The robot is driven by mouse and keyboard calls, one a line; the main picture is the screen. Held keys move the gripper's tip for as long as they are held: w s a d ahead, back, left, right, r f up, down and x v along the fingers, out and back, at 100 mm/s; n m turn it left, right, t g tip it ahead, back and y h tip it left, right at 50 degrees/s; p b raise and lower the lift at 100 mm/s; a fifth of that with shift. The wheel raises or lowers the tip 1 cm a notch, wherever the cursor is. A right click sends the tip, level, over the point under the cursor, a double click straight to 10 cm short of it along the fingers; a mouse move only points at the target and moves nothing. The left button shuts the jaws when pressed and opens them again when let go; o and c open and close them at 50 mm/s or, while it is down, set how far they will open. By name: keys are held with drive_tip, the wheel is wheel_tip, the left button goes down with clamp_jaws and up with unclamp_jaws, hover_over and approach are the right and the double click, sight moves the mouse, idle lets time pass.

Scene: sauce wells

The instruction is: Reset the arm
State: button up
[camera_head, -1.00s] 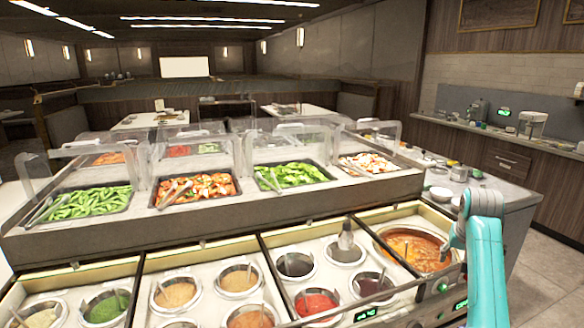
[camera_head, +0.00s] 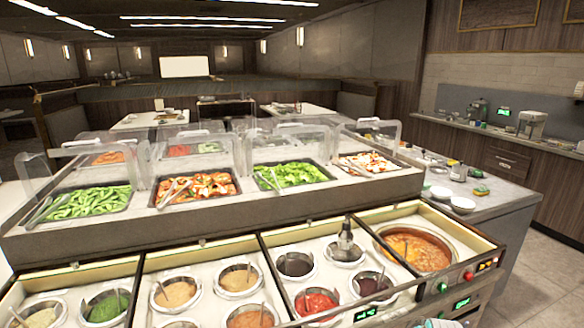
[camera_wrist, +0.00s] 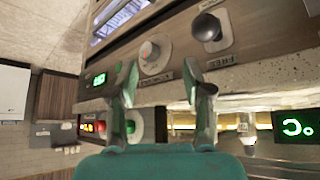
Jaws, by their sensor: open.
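My gripper (camera_wrist: 168,88) shows in the wrist view with its two fingers apart and nothing between them. Behind the fingers is the counter's control panel, with a pale knob (camera_wrist: 150,55), a black knob (camera_wrist: 207,27) and a green display (camera_wrist: 99,80). I cannot tell how far the fingers are from the panel. In the head view only a small piece of my arm shows at the bottom edge, and the gripper is out of sight there.
The sauce counter holds several round wells, including a red sauce (camera_head: 316,301) and a large orange-brown soup pot (camera_head: 415,248). Glass-guarded food trays stand behind it, including green peppers (camera_head: 90,202). A side counter with white bowls (camera_head: 462,205) is at right. Floor (camera_head: 545,265) is clear beyond it.

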drive_tip(key=s+a+f+t, duration=0.1)
drive_tip(key=s+a+f, duration=0.25)
drive_tip(key=s, duration=0.25)
drive_tip(key=s+a+f+n+t, duration=0.1)
drive_tip(key=s+a+f, duration=0.25)
drive_tip(key=s, duration=0.35)
drive_tip(key=s+a+f+t, duration=0.1)
drive_tip(key=s+a+f, duration=0.25)
drive_tip(key=s, duration=0.25)
drive_tip(key=s+a+r+n+t, duration=0.1)
drive_tip(key=s+a, duration=0.1)
drive_tip(key=s, duration=0.6)
drive_tip(key=s+a+r+t, duration=0.1)
drive_tip(key=s+a, duration=0.1)
drive_tip(key=s, duration=0.6)
drive_tip(key=s+a+r+n+t+y, duration=0.1)
drive_tip(key=s+a+r+t+y, duration=0.1)
drive_tip(key=s+r, duration=1.6)
drive_tip(key=shift+s+a+n+t, duration=0.3)
drive_tip(key=shift+s+a+t, duration=0.3)
drive_tip(key=shift+s, duration=0.15)
